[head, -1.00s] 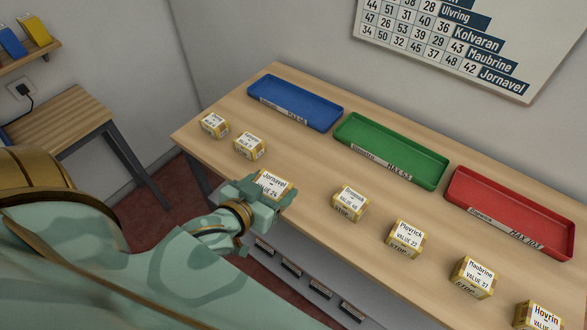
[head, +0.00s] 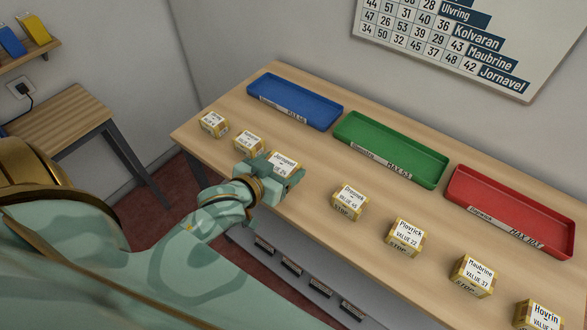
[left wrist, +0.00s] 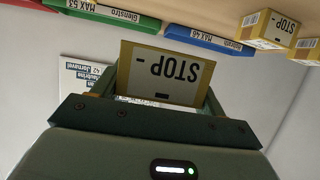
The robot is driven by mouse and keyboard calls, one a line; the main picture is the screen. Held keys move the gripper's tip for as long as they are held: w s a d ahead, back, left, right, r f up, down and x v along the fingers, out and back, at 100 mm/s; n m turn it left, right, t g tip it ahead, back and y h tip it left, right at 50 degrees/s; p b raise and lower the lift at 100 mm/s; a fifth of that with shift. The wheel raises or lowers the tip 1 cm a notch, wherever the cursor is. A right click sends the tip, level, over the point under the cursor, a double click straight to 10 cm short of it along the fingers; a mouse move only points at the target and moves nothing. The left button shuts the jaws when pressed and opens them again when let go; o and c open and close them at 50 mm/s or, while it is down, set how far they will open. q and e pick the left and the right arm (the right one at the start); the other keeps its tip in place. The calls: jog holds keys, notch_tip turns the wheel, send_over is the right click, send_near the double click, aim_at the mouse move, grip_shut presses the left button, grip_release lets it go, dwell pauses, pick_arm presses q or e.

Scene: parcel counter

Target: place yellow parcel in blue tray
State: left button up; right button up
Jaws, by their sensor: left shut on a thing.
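My left gripper (head: 281,177) is shut on a yellow parcel (head: 284,162) with a white label reading Jornavel, near the front edge of the counter. In the left wrist view the held parcel (left wrist: 168,72) sits between the fingers and shows a STOP label. It appears raised off the counter. The blue tray (head: 295,101) lies at the back left of the counter, empty, behind the gripper; its edge also shows in the left wrist view (left wrist: 208,39). My right gripper is not in view.
An empty green tray (head: 391,150) and red tray (head: 511,211) lie to the right of the blue one. Several other yellow parcels stand in a row, including the Plovrick (head: 405,237) and Maubrine (head: 472,276) ones. Counter between parcels and trays is clear.

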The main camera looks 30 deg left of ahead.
pick_arm(q)
jog(key=w+f+b, duration=0.1)
jog(key=w+f, duration=0.2)
jog(key=w+a+f+b, duration=0.1)
jog(key=w+f, duration=0.2)
jog(key=w, duration=0.1)
jog(key=shift+a, duration=0.2)
jog(key=f, duration=0.2)
jog(key=w+f+b, duration=0.1)
jog(key=f, duration=0.1)
jog(key=shift+a, duration=0.1)
jog(key=shift+f, duration=0.1)
jog(key=o, duration=1)
jog(key=shift+o, duration=0.2)
